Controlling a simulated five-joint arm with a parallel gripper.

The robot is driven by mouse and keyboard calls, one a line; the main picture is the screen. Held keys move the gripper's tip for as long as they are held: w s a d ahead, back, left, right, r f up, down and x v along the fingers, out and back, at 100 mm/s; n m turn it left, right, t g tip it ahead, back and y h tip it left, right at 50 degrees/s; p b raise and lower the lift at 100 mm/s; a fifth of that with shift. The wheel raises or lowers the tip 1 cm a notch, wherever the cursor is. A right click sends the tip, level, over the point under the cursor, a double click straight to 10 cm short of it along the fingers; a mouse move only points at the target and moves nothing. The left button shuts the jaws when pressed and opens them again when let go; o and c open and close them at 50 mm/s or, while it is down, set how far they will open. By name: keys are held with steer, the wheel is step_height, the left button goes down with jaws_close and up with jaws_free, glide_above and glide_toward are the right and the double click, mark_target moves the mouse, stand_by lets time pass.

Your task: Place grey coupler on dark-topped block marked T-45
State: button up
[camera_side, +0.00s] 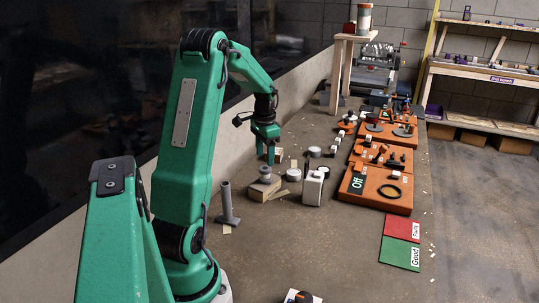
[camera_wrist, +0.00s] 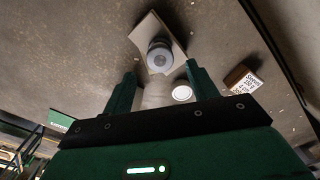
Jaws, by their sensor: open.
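My gripper (camera_side: 266,159) is open above the bench, with its fingers pointing down. A grey, round, stepped piece, which looks like the grey coupler (camera_side: 265,173), sits on a pale wooden block (camera_side: 262,191) just below the fingers. In the wrist view a grey round piece (camera_wrist: 160,56) sits on a pale block (camera_wrist: 145,31), just beyond the fingertips of my gripper (camera_wrist: 161,70). I cannot read T-45 on any block.
A pale cylinder with a white disc (camera_wrist: 182,93) shows between the fingers in the wrist view. Orange boards (camera_side: 376,188) line the right edge. The front bench is mostly clear.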

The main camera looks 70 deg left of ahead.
mark_target(267, 169)
step_height(267, 169, up, 6)
stand_by(0.4)
steer(key=shift+r, duration=0.1)
steer(key=shift+d, duration=0.1)
steer(key=d+r+t+y, duration=0.1)
steer(key=d+r, duration=0.3)
steer(key=d, duration=0.6)
steer(key=d+r+t, duration=0.2)
steer(key=d+r, duration=0.1)
steer(key=d, duration=0.7)
steer(key=s+d+t, duration=0.1)
steer(key=s+d, duration=0.2)
steer(key=d, duration=0.4)
steer(key=s+d+f+m+t+h, duration=0.1)
steer(key=s+d, duration=0.3)
steer(key=d, duration=0.3)
steer(key=shift+s+t, duration=0.3)
